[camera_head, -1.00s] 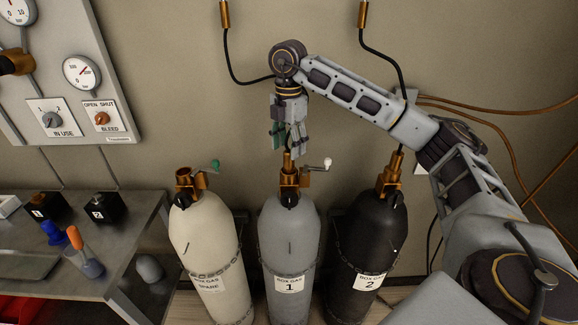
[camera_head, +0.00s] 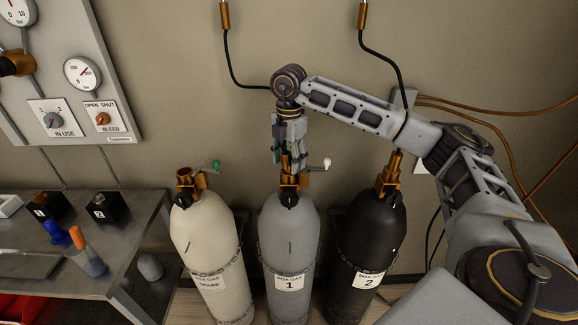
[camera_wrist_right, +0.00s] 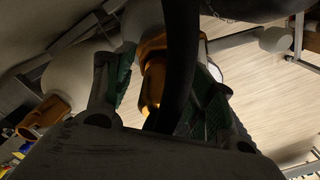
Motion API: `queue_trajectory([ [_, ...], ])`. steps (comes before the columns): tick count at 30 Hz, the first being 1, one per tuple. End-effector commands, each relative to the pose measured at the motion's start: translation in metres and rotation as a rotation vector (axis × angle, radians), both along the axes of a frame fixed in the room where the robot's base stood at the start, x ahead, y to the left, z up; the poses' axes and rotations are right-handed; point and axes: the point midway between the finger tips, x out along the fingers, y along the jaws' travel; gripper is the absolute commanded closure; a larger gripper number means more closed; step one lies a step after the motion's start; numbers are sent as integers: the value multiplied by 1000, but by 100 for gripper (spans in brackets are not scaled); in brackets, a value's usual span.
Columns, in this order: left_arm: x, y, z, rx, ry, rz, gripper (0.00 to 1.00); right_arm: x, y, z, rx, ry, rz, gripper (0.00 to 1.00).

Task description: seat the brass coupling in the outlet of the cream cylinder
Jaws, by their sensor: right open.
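The cream cylinder (camera_head: 203,240), labelled BOX GAS SPARE, stands at the left of three cylinders. Its brass outlet (camera_head: 184,180) is at its top, open and empty, with a green-knobbed crank beside it. The brass coupling (camera_head: 286,163) stands upright in the valve of the grey cylinder labelled 1. My right gripper (camera_head: 289,160) points down over it, open, with fingers around the coupling. In the right wrist view a black hose (camera_wrist_right: 182,60) runs between the green-padded fingers, in front of brass (camera_wrist_right: 153,78); contact cannot be told. My left gripper is not in view.
The grey cylinder (camera_head: 289,235) has a white-knobbed crank near my gripper. A black cylinder (camera_head: 368,240) labelled 2 stands right, with a hose coupling (camera_head: 391,170) on top. A metal bench (camera_head: 130,250) is at the left. Black hoses hang from the wall.

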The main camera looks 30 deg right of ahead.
Motion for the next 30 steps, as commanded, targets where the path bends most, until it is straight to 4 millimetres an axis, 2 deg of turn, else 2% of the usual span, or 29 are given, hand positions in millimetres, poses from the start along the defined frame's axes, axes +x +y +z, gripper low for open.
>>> queue_trajectory([
  [2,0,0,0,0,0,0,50,0,0,0,0,1,0,48],
  [14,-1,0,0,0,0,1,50,0,0,0,0,1,0,99],
  [23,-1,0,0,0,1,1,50,0,0,1,0,-1,0,100],
  [30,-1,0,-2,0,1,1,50,1,0,14,2,-3,0,100],
])
